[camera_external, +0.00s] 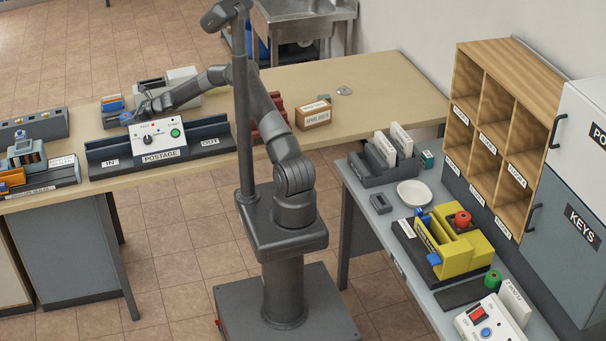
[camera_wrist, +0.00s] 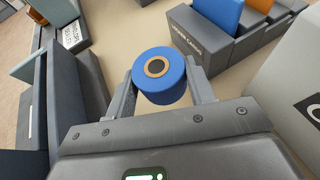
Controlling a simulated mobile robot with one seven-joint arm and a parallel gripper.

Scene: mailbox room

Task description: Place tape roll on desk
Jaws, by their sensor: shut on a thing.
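The tape roll is a blue cylinder with a tan ring and dark hole on top, upright between my fingers in the wrist view (camera_wrist: 151,85). My gripper (camera_wrist: 161,78) is shut on it, one finger on each side. In the external view the small blue roll (camera_external: 126,118) shows at the far left end of my arm, by my gripper (camera_external: 134,113), just behind the postage machine. The beige desk (camera_external: 345,112) runs under my arm; its top also shows beyond the roll (camera_wrist: 150,30). I cannot tell whether the roll touches the desk.
The postage machine (camera_external: 160,136) with dark IN and OUT trays stands in front of my gripper. A dark card holder (camera_wrist: 200,38) stands beyond the roll to the right. A brown box (camera_external: 313,114) sits further right. The desk's right part is largely clear.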

